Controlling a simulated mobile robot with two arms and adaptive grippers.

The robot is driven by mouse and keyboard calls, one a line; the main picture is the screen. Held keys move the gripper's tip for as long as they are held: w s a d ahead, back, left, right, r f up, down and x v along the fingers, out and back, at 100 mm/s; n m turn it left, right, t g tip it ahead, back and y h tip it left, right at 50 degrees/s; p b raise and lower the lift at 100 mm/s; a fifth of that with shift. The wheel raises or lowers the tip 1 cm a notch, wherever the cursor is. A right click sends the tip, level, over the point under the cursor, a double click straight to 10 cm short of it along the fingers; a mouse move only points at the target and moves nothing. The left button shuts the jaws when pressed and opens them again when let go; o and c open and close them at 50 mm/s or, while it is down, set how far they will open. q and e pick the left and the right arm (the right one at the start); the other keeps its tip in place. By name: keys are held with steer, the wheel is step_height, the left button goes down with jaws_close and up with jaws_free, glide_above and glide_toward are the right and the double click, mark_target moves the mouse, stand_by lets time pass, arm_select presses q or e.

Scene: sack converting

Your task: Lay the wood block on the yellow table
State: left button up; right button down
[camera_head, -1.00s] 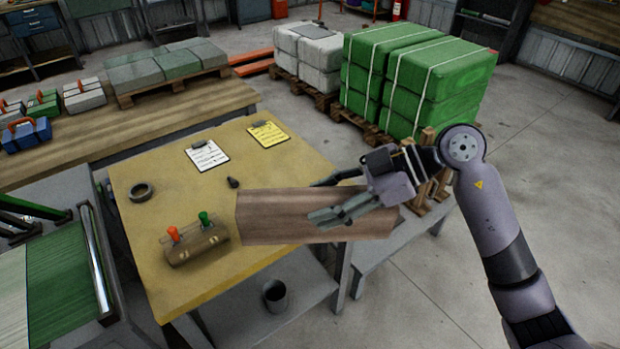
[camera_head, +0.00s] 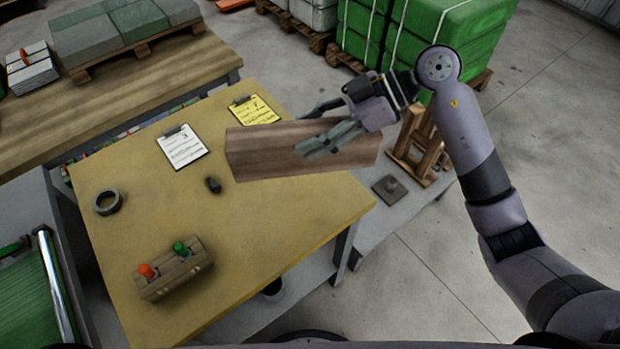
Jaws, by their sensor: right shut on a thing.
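The wood block (camera_head: 270,155) is a long brown piece, held roughly level over the right back part of the yellow table (camera_head: 270,230). Its right end reaches past the table's right edge. My right gripper (camera_head: 316,130) is shut on the block near its right half, with the arm coming in from the right. Whether the block's underside touches the table is hard to tell; it looks raised above it. My left gripper is not in view.
On the table are a wooden switch box (camera_head: 175,268) with red and green knobs, a tape roll (camera_head: 107,202), a small dark object (camera_head: 213,185), a white clipboard (camera_head: 181,147) and a yellow clipboard (camera_head: 253,111). The table's middle and front right are clear. A wooden stand (camera_head: 418,145) is to the right.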

steer(key=f, duration=1.6)
steer(key=shift+w+f+p, duration=0.15)
steer(key=shift+w+p, duration=0.05)
steer(key=shift+p, duration=0.1)
steer(key=c, duration=0.7)
jaws_free()
steer(key=shift+f, duration=0.2)
steer(key=b+v, duration=0.2)
steer(key=v, duration=1)
steer(key=shift+r, duration=0.15)
